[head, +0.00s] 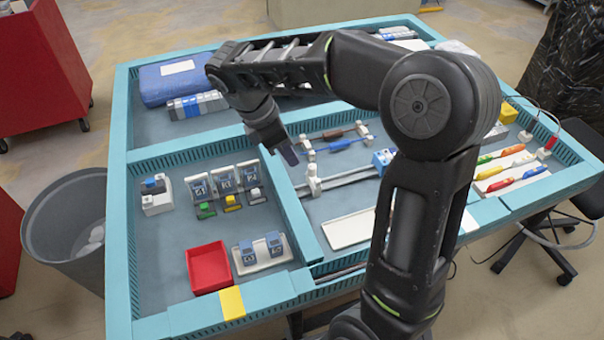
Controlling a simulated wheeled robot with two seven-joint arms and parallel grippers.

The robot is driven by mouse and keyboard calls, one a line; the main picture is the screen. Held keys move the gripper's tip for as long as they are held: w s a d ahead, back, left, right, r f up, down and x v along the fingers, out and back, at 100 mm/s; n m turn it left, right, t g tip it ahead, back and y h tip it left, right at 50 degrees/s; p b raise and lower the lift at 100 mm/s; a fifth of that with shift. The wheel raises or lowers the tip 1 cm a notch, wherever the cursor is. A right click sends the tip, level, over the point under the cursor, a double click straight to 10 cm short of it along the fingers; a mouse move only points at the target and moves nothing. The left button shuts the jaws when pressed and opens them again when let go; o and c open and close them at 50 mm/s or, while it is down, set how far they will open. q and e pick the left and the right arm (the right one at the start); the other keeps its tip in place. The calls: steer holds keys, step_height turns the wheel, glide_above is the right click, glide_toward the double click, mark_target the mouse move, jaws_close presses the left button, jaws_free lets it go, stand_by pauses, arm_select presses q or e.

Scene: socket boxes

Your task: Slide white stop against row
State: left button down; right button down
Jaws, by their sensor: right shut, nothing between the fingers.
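The white stop (314,184) sits upright near the left end of a pale metal rail (345,179) in the table's middle section. A blue and white block (383,159) is at the rail's right side, beside my arm; it may be the end of the row, and whatever lies further right is hidden behind my arm. A bare stretch of rail lies between stop and block. My right gripper (288,154) is shut and empty, pointing down, above and left of the stop and apart from it in the picture. My left gripper is out of view.
A teal divider (291,208) runs just left of the stop. Behind the rail are blue and brown bars (338,138) on small posts. A white tray (349,231) lies in front. A red tray (208,267) and switch modules (225,181) fill the left compartment.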

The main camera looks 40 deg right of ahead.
steer(key=shift+f, duration=0.1)
arm_select(q)
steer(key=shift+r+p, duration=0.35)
steer(key=shift+p, duration=0.05)
arm_select(e)
glide_toward(313, 189)
steer(key=x, duration=0.4)
steer(key=shift+d+f, duration=0.1)
steer(key=shift+f, duration=0.25)
